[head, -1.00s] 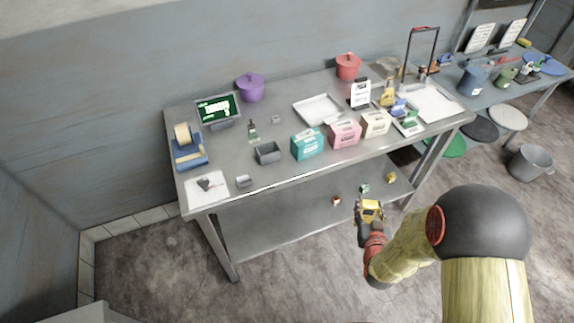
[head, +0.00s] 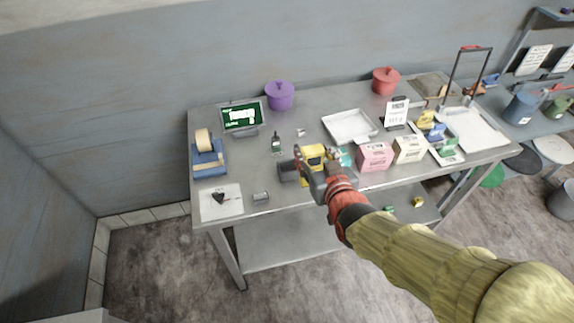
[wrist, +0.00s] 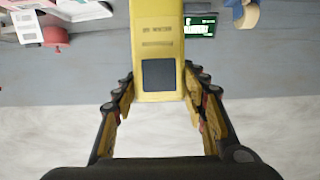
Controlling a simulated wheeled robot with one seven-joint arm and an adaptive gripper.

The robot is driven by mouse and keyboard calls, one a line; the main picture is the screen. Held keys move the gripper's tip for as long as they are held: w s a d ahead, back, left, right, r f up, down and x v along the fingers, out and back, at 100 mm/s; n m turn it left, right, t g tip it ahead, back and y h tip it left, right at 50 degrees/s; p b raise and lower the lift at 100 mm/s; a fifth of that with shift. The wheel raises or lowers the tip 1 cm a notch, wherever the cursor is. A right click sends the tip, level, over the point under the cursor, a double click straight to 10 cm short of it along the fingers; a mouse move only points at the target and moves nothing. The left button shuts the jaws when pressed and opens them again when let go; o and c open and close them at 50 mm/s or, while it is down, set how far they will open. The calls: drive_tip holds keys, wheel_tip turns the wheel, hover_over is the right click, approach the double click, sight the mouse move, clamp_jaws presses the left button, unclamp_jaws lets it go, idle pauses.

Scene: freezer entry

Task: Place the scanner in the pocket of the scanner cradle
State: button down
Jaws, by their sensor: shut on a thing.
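The yellow scanner (head: 312,152) is in my gripper (head: 318,166), over the front middle of the steel table. In the wrist view the scanner (wrist: 158,50) fills the top middle between my fingers, with a dark square panel on it. The dark grey open box that looks like the scanner cradle (head: 287,171) stands on the table just left of the scanner and is partly hidden by my gripper. The gap between scanner and cradle cannot be judged. The cradle cannot be made out in the wrist view.
A teal box (head: 346,158), mostly hidden behind my gripper, a pink box (head: 375,157) and a cream box (head: 409,149) stand to the right. A small dark bottle (head: 276,145) stands behind the cradle. A small grey item (head: 260,197) and white mat (head: 221,202) lie left.

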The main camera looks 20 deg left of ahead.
drive_tip(key=shift+s+a+r, duration=0.1)
drive_tip(key=shift+a+r, duration=0.25)
drive_tip(key=shift+a, duration=0.15)
drive_tip(key=shift+w+a+f, duration=0.1)
drive_tip(key=shift+w+a, duration=0.1)
drive_tip(key=shift+a, duration=0.1)
drive_tip(key=w+a+f+b, duration=0.3)
drive_tip(key=w+a+f, duration=0.4)
drive_tip(key=w+f, duration=0.4)
drive_tip(key=shift+a+f+b, duration=0.25)
drive_tip(key=shift+f+b, duration=0.1)
drive_tip(key=shift+f, duration=0.4)
drive_tip(key=shift+f, duration=0.2)
drive_tip(key=c, duration=1.1)
unclamp_jaws()
drive_tip(key=shift+o, duration=0.4)
